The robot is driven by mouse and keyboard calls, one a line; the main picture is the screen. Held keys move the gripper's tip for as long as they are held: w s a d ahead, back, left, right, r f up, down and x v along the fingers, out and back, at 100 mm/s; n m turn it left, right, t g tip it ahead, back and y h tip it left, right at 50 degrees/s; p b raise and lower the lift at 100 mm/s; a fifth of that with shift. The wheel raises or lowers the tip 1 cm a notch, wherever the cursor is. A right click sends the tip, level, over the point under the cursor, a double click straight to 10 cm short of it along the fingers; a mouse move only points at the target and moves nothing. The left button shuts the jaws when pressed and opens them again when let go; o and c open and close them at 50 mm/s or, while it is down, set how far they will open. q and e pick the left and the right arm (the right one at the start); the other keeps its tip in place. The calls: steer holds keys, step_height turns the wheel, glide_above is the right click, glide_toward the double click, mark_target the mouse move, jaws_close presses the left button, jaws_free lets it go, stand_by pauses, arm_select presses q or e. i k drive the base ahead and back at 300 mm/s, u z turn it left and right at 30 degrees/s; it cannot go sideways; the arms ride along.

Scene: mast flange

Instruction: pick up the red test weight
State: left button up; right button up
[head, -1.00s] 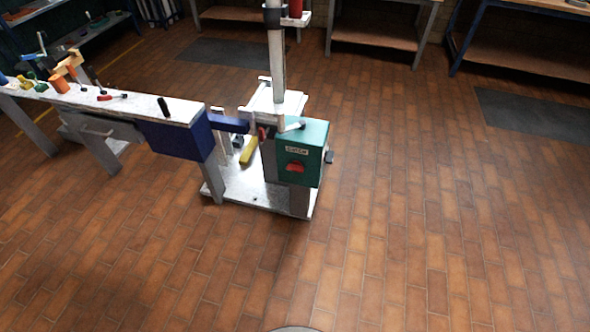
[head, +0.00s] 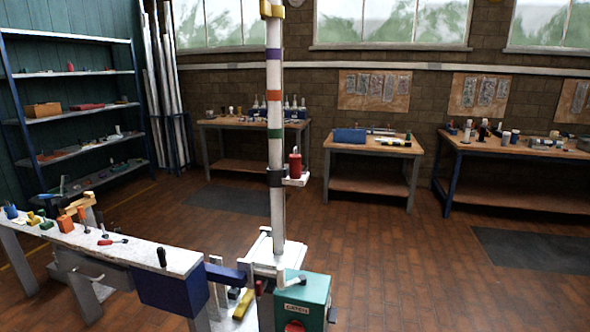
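The red test weight (head: 295,165) is a small red cylinder with a dark knob on top. It stands upright on a small white shelf (head: 295,181) fixed by a dark collar (head: 276,177) to the tall white mast (head: 277,215). The mast has purple, red and green bands above the shelf. Neither of my grippers shows in the head view.
A white bench (head: 150,252) with several tools runs along the left to the mast's base. A teal box (head: 303,299) stands at the mast's foot. Wooden worktables (head: 372,147) line the back wall. The brick floor (head: 400,270) to the right is clear.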

mark_target(294, 166)
steer(key=z, duration=1.05)
steer(key=k, duration=1.3)
steer(key=z, duration=0.85)
steer(key=i, duration=1.1)
steer(key=u, duration=0.55)
steer(key=i, duration=2.6)
steer(key=u, duration=0.6)
steer(key=i, duration=2.05)
steer(key=u, duration=1.5)
steer(key=i, duration=1.05)
steer(key=u, duration=1.65)
steer(key=i, duration=0.6)
steer(key=u, duration=0.35)
